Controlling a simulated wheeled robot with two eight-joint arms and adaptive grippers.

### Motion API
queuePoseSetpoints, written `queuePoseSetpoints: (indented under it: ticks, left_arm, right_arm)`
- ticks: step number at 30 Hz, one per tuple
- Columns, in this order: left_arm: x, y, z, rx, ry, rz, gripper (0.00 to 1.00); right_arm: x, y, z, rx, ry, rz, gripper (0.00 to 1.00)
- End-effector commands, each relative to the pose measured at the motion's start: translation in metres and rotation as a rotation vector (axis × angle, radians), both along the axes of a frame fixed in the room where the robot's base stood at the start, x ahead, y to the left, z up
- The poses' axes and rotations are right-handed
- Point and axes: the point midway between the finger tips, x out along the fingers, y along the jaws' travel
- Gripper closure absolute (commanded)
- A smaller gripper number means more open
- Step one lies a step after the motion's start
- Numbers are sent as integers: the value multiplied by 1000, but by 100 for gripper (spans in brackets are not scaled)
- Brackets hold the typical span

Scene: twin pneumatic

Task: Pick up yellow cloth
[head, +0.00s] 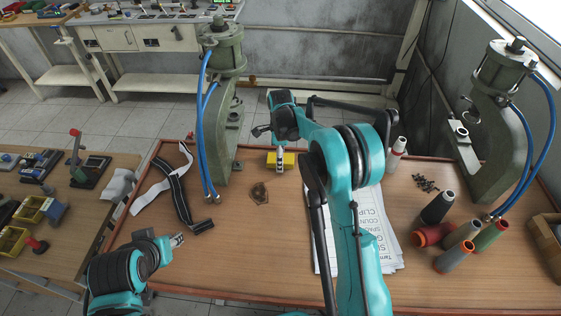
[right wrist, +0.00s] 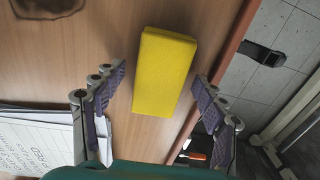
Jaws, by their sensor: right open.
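The yellow cloth (head: 297,160) is a folded, block-like piece lying on the wooden table near its far edge. In the right wrist view the yellow cloth (right wrist: 162,72) lies between the two spread fingers, with a gap on each side. My right gripper (head: 280,160) is open and empty, directly above the cloth, hiding part of it in the head view. It also shows in the right wrist view (right wrist: 161,82). My left gripper (head: 178,240) is low at the table's left side, away from the cloth; its finger opening is unclear.
A green press (head: 224,120) with blue hoses stands left of the cloth, another press (head: 500,130) at right. Black and white straps (head: 180,195), printed papers (head: 375,235) and several thread spools (head: 458,232) lie on the table. The front middle is clear.

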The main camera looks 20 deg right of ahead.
Motion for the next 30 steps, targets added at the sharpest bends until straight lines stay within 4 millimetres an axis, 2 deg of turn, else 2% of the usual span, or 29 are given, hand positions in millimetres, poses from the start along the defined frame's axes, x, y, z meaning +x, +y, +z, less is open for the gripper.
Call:
queuePoseSetpoints:
  ticks: [1, 6, 20, 25, 28, 30]
  left_arm:
    - [0, 0, 0, 0, 0, 0, 61]
    - [0, 0, 0, 0, 0, 0, 61]
    - [0, 0, 2, 0, 0, 0, 61]
    - [0, 0, 9, 0, 0, 0, 61]
    - [0, 0, 15, 0, 0, 0, 61]
    - [0, 0, 18, 0, 0, 0, 61]
  right_arm:
    - [0, 0, 0, 0, 0, 0, 36]
    - [0, 0, 0, 0, 0, 0, 81]
    - [0, 0, 5, 0, 0, 0, 82]
    - [0, 0, 24, 0, 0, 0, 82]
    - [0, 0, 44, 0, 0, 0, 82]
    - [-11, -11, 52, 0, 0, -3, 82]
